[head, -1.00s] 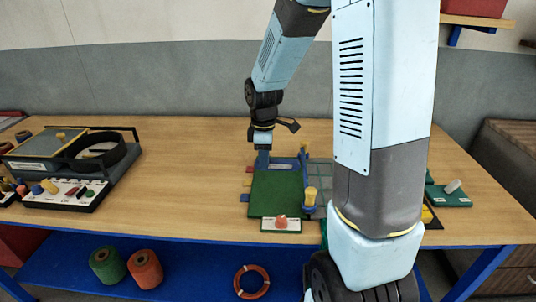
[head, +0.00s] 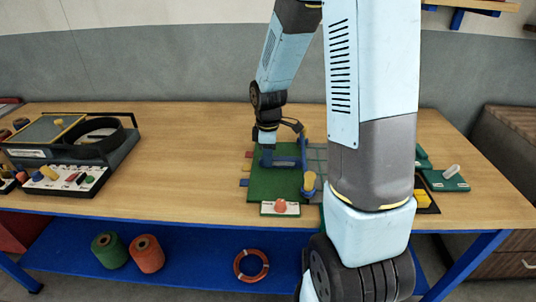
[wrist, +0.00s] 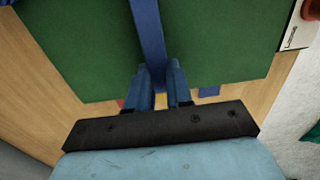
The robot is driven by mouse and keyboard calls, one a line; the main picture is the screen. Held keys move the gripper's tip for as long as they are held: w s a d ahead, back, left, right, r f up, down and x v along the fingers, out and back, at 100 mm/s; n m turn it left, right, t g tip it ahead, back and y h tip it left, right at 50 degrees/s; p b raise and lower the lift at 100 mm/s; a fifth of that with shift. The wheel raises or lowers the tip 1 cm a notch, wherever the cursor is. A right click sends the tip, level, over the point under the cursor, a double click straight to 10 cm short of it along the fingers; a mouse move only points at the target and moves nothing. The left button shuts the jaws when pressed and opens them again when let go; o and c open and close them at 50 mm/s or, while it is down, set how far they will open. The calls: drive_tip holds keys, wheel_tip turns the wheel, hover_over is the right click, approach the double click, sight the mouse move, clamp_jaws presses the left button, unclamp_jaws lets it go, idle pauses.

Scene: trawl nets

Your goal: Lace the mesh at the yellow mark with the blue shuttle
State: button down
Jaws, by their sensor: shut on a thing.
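My gripper (head: 266,148) is over the far left part of the green board (head: 270,185) on the bench. In the wrist view its fingers (wrist: 160,90) are shut on a blue bar (wrist: 148,35), which runs away from them over the green board. The bar also shows in the head view (head: 286,161). I cannot tell for certain that it is the blue shuttle. A grey-green mesh panel (head: 317,156) lies right of the board, partly hidden by my arm. A yellow knob (head: 309,180) on a blue base stands at the board's right edge. I cannot make out a yellow mark on the mesh.
A red button (head: 280,205) on a white plate sits at the board's front. Coloured tabs (head: 246,168) line its left side. A device with a black ring (head: 100,135) stands far left. A yellow block (head: 423,199) lies right of my arm. The bench between is clear.

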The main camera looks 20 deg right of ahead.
sight(295, 158)
drive_tip(key=shift+s+d, duration=0.55)
drive_tip(key=shift+d, duration=0.75)
drive_tip(key=shift+s+d, duration=0.55)
drive_tip(key=shift+d, duration=0.8)
drive_tip(key=shift+s+d, duration=0.55)
drive_tip(key=shift+d, duration=0.75)
drive_tip(key=c, duration=0.9)
unclamp_jaws()
drive_tip(key=shift+c, duration=0.2)
drive_tip(key=shift+r, duration=0.1)
drive_tip(key=shift+w+r, duration=0.1)
drive_tip(key=shift+r, duration=0.2)
wheel_tip(295, 158, up, 13)
